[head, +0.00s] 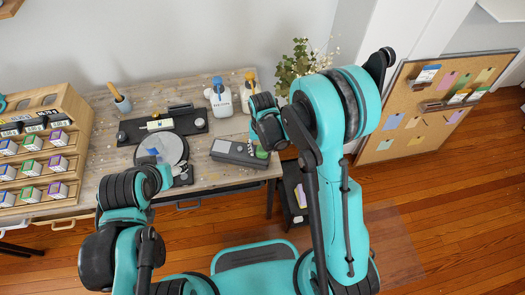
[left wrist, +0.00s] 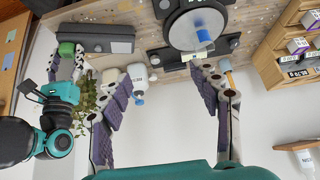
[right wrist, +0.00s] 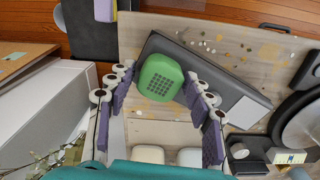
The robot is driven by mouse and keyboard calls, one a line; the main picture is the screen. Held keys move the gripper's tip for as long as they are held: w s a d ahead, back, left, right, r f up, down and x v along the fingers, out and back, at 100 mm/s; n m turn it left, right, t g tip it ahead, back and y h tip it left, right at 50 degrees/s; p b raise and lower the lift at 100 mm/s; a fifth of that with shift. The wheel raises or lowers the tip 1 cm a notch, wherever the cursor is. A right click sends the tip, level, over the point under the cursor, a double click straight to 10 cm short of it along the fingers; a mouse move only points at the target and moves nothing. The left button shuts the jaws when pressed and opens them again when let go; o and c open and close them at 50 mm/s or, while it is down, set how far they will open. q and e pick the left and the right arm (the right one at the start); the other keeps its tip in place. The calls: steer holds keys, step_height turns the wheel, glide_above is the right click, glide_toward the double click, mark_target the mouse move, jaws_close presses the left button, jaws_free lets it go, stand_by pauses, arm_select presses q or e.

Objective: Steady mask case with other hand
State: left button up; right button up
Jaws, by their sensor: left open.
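A long dark grey case (head: 238,152), which I take to be the mask case, lies on the wooden table near its front right edge. It also shows in the left wrist view (left wrist: 97,38) and the right wrist view (right wrist: 215,88). A green block (right wrist: 160,78) with a dotted top is at one end of it. My right gripper (right wrist: 160,72) has its fingertips close against both sides of the block and appears shut on it. My left gripper (left wrist: 135,62) is open and empty, over the table. Its fingers are mostly hidden in the head view.
Two bottles (head: 221,98) stand at the back. A rack of small boxes (head: 40,150) is at the left, and a plant (head: 300,62) at the right.

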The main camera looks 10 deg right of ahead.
steer(key=c, duration=0.6)
arm_select(q)
steer(key=o, duration=0.7)
arm_select(e)
steer(key=shift+o, duration=0.3)
arm_select(q)
steer(key=shift+o, duration=0.9)
steer(key=shift+w+d, duration=0.1)
steer(key=shift+w, duration=0.1)
steer(key=w+d+f+n+g+h, duration=0.3)
steer(key=w+d+n, duration=0.15)
steer(key=w, duration=0.35)
steer(key=w+d+f+n+g+h, duration=0.3)
steer(key=w+d+n, duration=0.15)
steer(key=w, duration=0.35)
steer(key=w+f+n+g+h, duration=0.2)
steer(key=w+f+n+h, duration=0.15)
steer(key=f, duration=0.25)
steer(key=n+g+h, duration=0.2)
steer(key=g, duration=0.1)
glide_toward(238, 154)
steer(key=shift+w+f, duration=1.05)
steer(key=shift+f, duration=0.15)
steer(key=shift+s+d+f, duration=0.2)
steer(key=shift+f, duration=0.2)
steer(key=x, duration=0.9)
steer(key=shift+s+d+f, duration=0.1)
steer(key=shift+s+d, duration=0.05)
steer(key=shift+d, duration=0.1)
